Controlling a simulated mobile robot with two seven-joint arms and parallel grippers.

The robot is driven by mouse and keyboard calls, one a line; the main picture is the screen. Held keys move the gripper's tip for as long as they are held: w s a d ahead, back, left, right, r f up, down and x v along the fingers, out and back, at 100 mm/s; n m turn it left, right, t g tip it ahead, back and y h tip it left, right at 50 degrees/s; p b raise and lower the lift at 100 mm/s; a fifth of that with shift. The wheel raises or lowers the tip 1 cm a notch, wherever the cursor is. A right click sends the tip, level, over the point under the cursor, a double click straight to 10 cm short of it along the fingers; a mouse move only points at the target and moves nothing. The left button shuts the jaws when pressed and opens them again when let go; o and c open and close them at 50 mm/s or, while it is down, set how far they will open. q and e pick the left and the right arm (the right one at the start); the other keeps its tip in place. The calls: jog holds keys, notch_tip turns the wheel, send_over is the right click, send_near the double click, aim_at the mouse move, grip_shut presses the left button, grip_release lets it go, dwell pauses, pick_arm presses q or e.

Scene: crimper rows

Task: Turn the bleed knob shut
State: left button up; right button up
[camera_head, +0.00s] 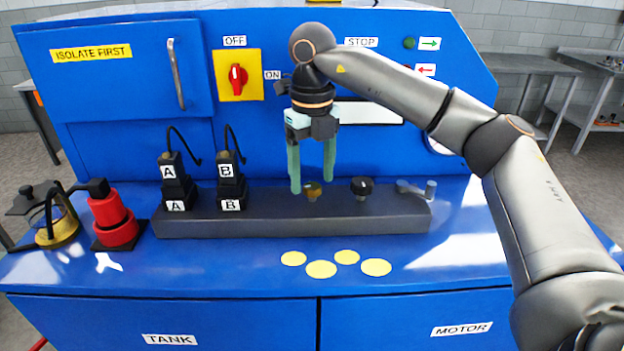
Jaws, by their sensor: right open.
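A grey block (290,222) lies along the blue bench top. On it stand a small brass-coloured knob (312,191), a black knob (362,187) and a grey lever (416,189). No label shows which of the two knobs is the bleed knob. My right gripper (312,184) points down with its two green fingers apart and empty. Its fingertips are just above or around the brass knob; I cannot tell whether they touch it. The black knob is just right of the fingers and free. My left gripper is not in view.
Two black plugs marked A (172,178) and B (230,180) stand on the block's left part. A red cylinder (113,220) is farther left. Yellow discs (321,269) lie in front. A red switch (238,77) is on the panel behind.

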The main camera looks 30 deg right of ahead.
jog(key=shift+f, duration=0.6)
grip_shut()
